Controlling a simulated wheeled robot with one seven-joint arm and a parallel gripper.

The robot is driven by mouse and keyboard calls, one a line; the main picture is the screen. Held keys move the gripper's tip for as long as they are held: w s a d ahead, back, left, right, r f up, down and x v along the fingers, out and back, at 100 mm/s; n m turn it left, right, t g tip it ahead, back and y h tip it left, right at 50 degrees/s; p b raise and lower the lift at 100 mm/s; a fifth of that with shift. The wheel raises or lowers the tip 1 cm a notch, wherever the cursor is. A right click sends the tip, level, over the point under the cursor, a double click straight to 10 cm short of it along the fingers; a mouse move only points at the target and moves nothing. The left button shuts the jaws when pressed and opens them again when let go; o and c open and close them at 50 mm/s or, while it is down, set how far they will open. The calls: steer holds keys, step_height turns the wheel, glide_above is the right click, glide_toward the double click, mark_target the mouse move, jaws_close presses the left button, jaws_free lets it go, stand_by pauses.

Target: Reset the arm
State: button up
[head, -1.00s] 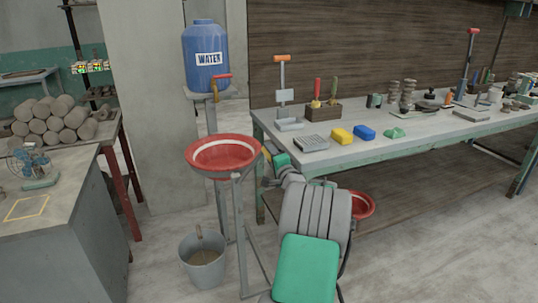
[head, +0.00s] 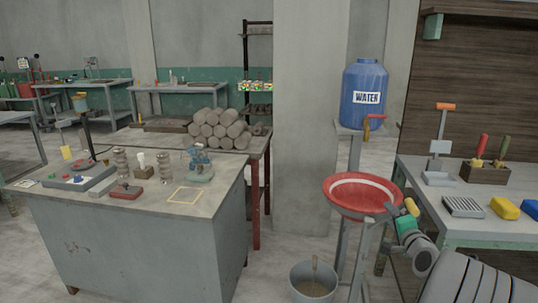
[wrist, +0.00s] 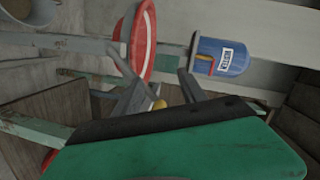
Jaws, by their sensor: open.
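In the head view my arm comes in from the lower right corner. My gripper (head: 407,213) is at the right side of the red basin (head: 361,194), small and partly hard to make out. In the wrist view two grey fingers of my gripper (wrist: 160,88) stand apart. A small yellow piece (wrist: 159,104) shows between them; I cannot tell what it is or whether it touches them. The basin's red rim (wrist: 143,42) and the blue water tank (wrist: 219,56) lie beyond the fingers, sideways in that view.
The blue water tank (head: 364,95) stands above the basin, with a grey bucket (head: 314,281) on the floor below. The right table (head: 423,196) holds a toolbox and sponges close to my arm. A grey workbench (head: 140,245) stands left.

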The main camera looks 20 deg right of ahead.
steer(key=w+a+r+n+g+y+p, duration=0.1)
steer(key=a+n+g+y+p, duration=0.15)
steer(key=a, duration=0.55)
steer(key=a+r+n+g+y+p, duration=0.1)
steer(key=a+r+n, duration=0.15)
steer(key=a, duration=0.55)
steer(key=w+a+r+n+g+y+p, duration=0.15)
steer(key=a+n, duration=0.25)
steer(key=a, duration=0.4)
steer(key=s+a+n+g+p, duration=0.3)
steer(key=s+a, duration=0.5)
steer(key=s, duration=0.3)
steer(key=s+a+n+g+p, duration=0.4)
steer(key=s+a+n, duration=0.1)
steer(key=s+a, duration=0.4)
steer(key=shift+s+a+r+n, duration=0.3)
steer(key=shift+s+n, duration=0.1)
steer(key=shift+s, duration=0.85)
